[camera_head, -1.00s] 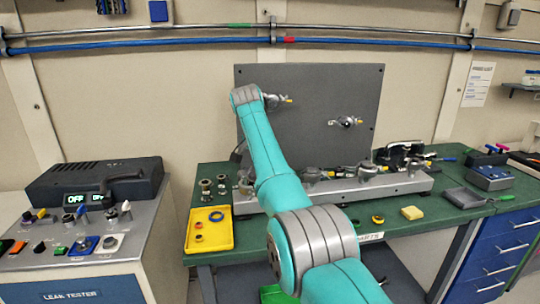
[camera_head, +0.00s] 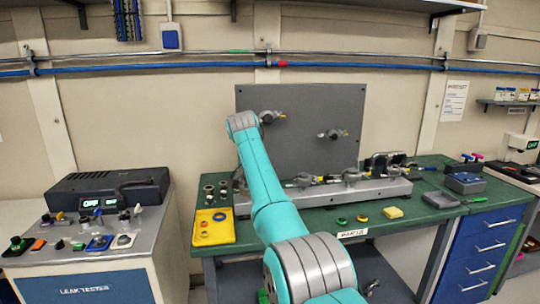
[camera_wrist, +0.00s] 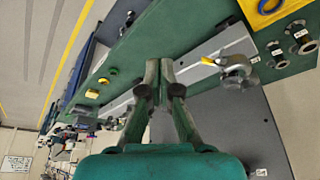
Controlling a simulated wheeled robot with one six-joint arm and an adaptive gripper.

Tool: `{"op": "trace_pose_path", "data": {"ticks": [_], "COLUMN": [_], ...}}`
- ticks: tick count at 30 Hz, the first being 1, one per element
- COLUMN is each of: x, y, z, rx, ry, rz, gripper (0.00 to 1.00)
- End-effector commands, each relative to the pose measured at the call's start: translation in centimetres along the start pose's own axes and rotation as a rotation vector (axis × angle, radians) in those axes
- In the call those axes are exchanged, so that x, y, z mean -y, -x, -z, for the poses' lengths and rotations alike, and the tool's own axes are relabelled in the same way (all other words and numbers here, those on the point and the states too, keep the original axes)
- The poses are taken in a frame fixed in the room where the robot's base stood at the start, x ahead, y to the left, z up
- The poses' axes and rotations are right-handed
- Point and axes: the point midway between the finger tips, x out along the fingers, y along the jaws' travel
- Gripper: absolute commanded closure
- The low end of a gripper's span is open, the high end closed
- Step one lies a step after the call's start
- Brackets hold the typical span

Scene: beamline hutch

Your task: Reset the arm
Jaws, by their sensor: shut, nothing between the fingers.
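My teal arm with grey joint covers (camera_head: 268,190) reaches up from the bottom of the head view toward the upright grey panel (camera_head: 300,110). In the wrist view my gripper (camera_wrist: 160,66) is shut, its fingertips together with nothing between them. The fingertips appear over the grey metal rail (camera_wrist: 215,58) and green bench, apart from the nearby metal fitting with a yellow tip (camera_wrist: 236,70). In the head view the fingers cannot be made out beyond the arm's far end.
A leak tester (camera_head: 110,190) stands on the left cabinet. Blue drawers (camera_head: 490,245) are at right. Two fittings project from the panel, one close to my arm's end.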

Motion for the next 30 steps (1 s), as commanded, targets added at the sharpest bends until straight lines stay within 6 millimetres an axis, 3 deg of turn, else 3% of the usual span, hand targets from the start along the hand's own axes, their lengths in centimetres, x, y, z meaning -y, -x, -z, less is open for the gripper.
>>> {"op": "trace_pose_path", "data": {"ticks": [8, 16, 23, 30], "x": [-0.1, -0.5, -2.1, -5.2], "y": [-3.9, -9.8, -18.4, -27.8], "z": [-0.6, -1.8, -4.4, -8.5], "rx": [-0.011, -0.034, -0.069, -0.123], "ry": [0.017, 0.046, 0.089, 0.14], "rz": [0.016, 0.047, 0.094, 0.155], "gripper": [1.0, 1.0, 1.0, 1.0]}}
